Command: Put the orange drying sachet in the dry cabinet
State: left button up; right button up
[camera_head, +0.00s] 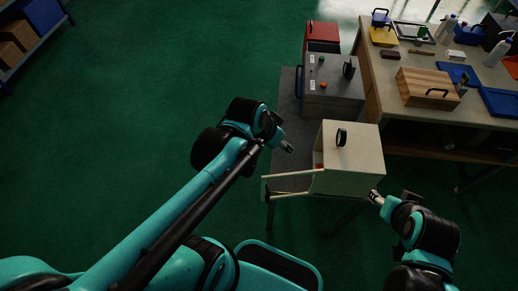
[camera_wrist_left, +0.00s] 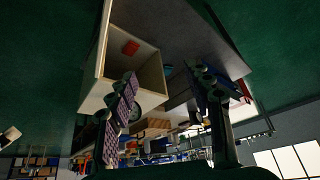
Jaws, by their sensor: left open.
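The cream dry cabinet (camera_head: 350,165) stands on the grey side table, its opening facing left and its door (camera_head: 292,184) swung out. A small red-orange block, seemingly the drying sachet (camera_wrist_left: 131,47), lies inside the cabinet (camera_wrist_left: 149,78) in the left wrist view. A bit of the sachet (camera_head: 319,166) shows at the opening in the head view. My left gripper (camera_head: 287,147) is open and empty, up and left of the opening, its fingers (camera_wrist_left: 160,74) apart. My right gripper (camera_head: 376,197) is just right of the cabinet's lower right corner; its finger gap is unclear.
A grey machine (camera_head: 333,88) with buttons and a red box (camera_head: 322,32) stand behind the cabinet. The workbench (camera_head: 383,75) at the right carries a wooden box (camera_head: 427,88), blue trays (camera_head: 498,102) and bottles. Green floor is clear at the left. Shelving (camera_head: 30,35) is far left.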

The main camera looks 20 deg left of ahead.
pick_arm(q)
jog(key=s+a+r+n+t+y, duration=0.1)
jog(key=s+a+n, duration=0.2)
jog(key=s, duration=0.3)
jog(key=shift+s+a+r+n+t+y, duration=0.2)
jog(key=shift+a+r+n+t+y, duration=0.15)
jog(key=shift+n, duration=0.25)
